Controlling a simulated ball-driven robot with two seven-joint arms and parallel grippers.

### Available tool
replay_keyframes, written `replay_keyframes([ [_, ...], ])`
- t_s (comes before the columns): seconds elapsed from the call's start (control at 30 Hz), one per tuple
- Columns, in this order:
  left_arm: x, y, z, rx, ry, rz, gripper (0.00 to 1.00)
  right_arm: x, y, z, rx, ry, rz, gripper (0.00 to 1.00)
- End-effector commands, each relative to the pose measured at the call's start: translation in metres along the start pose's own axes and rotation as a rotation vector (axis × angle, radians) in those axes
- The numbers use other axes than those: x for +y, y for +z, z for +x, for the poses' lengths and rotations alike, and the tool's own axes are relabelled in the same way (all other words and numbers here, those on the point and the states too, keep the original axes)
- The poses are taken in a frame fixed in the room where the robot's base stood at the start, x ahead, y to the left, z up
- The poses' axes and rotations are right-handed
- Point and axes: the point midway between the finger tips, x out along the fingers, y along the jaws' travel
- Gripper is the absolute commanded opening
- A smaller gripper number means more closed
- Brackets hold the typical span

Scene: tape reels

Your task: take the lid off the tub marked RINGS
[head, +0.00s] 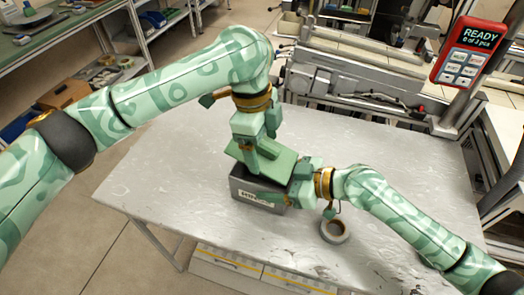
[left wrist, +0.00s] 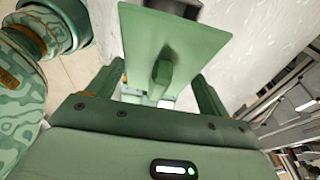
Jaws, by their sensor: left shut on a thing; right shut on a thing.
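A dark grey tub (head: 243,188) stands on the table, with a white label on its front that is partly covered and too small to read surely. Its flat green lid (head: 282,164) is tilted over the tub; I cannot tell if an edge still touches the rim. My left gripper (head: 250,152) comes from above and is shut on the lid's knob. In the left wrist view the lid (left wrist: 195,38) faces me with its knob (left wrist: 160,78) between the fingers. My right gripper (head: 280,193) is shut on the tub's right side, hiding that part.
A grey tape reel (head: 334,232) lies on the metal table (head: 160,190) just right of the tub. A red device (head: 468,52) reading READY stands at the back right, beside a long machine (head: 350,80). The table's left and front areas are clear.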

Motion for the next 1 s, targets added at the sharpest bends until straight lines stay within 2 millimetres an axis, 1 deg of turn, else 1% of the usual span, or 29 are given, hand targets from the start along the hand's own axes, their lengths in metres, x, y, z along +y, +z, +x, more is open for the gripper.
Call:
replay_keyframes([
  [0.03,0.000,0.000,0.001,-0.001,0.002,-0.001,0.25,-0.001,0.007,0.001,-0.015,-0.003,-0.001,0.36],
  [0.17,0.000,0.001,0.002,-0.002,0.003,-0.002,0.25,-0.001,0.007,0.001,-0.014,-0.002,-0.002,0.36],
  [0.2,0.000,0.001,0.002,-0.002,0.003,-0.002,0.25,-0.001,0.006,0.001,-0.013,-0.002,-0.001,0.85],
  [0.27,0.000,0.001,0.002,-0.002,0.003,-0.002,0.25,-0.001,0.005,0.001,-0.010,-0.002,-0.001,1.00],
  [0.47,0.000,0.002,0.003,-0.003,0.004,-0.002,0.25,0.000,0.002,0.000,-0.004,-0.001,-0.002,1.00],
  [0.57,0.000,0.001,0.002,-0.004,0.003,-0.002,0.25,0.001,0.002,-0.005,-0.004,0.001,-0.002,1.00],
  [0.67,0.001,0.001,0.001,-0.004,0.003,-0.002,0.25,0.001,0.002,-0.020,-0.005,0.002,-0.002,1.00],
  [0.9,0.000,0.001,0.002,-0.004,0.003,-0.002,0.25,0.002,0.004,-0.076,-0.008,0.001,-0.001,1.00],
  [1.0,0.000,0.002,0.003,-0.004,0.004,-0.003,0.25,0.001,0.005,-0.096,-0.009,0.000,0.000,1.00],
])
